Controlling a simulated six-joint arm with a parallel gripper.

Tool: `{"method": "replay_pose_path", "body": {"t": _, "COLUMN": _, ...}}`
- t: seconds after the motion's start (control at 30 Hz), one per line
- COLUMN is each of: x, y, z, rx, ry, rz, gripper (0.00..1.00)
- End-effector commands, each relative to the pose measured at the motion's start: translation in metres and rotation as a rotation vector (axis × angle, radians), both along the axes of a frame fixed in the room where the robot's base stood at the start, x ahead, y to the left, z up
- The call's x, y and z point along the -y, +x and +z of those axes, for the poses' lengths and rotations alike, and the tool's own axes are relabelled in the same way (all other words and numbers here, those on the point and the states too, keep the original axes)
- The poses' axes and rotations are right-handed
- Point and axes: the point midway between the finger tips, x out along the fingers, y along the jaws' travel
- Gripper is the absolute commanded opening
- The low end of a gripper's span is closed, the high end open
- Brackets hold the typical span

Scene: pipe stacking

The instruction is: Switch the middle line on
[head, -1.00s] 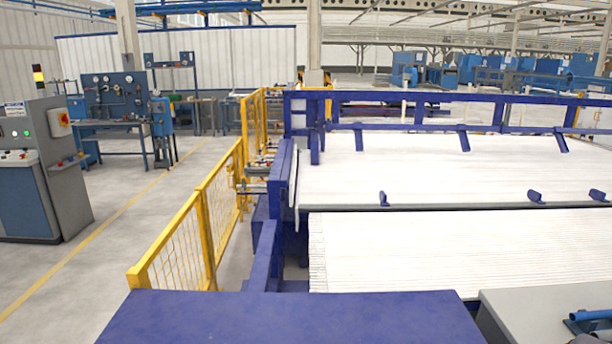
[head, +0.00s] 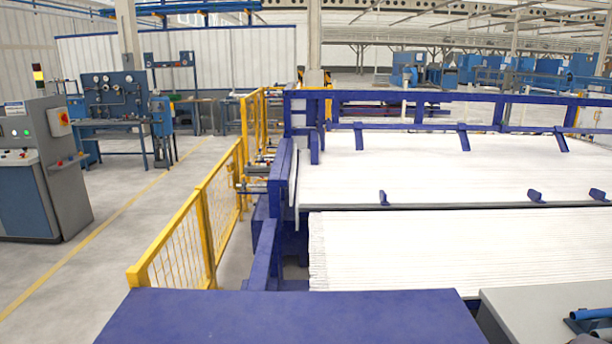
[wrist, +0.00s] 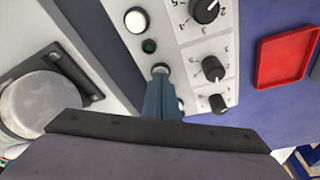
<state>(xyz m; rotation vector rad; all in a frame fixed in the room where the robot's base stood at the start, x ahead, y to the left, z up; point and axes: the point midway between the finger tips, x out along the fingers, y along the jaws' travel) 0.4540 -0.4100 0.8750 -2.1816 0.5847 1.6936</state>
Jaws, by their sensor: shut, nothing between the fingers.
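The wrist view shows a light control panel (wrist: 186,38) seen at a slant. It carries a column of round buttons or lamps and a column of black knobs with numbered scales. A pale button (wrist: 136,20) is at the top, with a dark green one (wrist: 149,46) below it. My gripper (wrist: 161,80) is shut and empty, its blue-grey fingers close together over the panel. The tips are at or just below another pale button (wrist: 160,68); I cannot tell if they touch it. The fingers partly cover the lower part of that column. No line labels are readable. The head view does not show my gripper.
A red square tray or frame (wrist: 286,57) is to the right of the panel on a blue surface. A round metal part (wrist: 38,103) is at left. The head view shows a yellow fence (head: 205,235), a pipe rack (head: 275,200) and a control cabinet (head: 62,150).

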Motion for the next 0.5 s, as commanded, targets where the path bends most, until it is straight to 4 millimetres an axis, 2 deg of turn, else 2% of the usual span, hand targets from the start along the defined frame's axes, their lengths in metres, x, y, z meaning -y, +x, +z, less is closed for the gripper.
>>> {"method": "replay_pose_path", "body": {"t": 0.27, "x": 0.0, "y": 0.0, "z": 0.002, "rx": -0.001, "ry": 0.0, "rz": 0.0, "gripper": 0.0}}
{"method": "replay_pose_path", "body": {"t": 0.5, "x": 0.0, "y": 0.0, "z": 0.017, "rx": 0.0, "ry": 0.0, "rz": 0.0, "gripper": 0.0}}
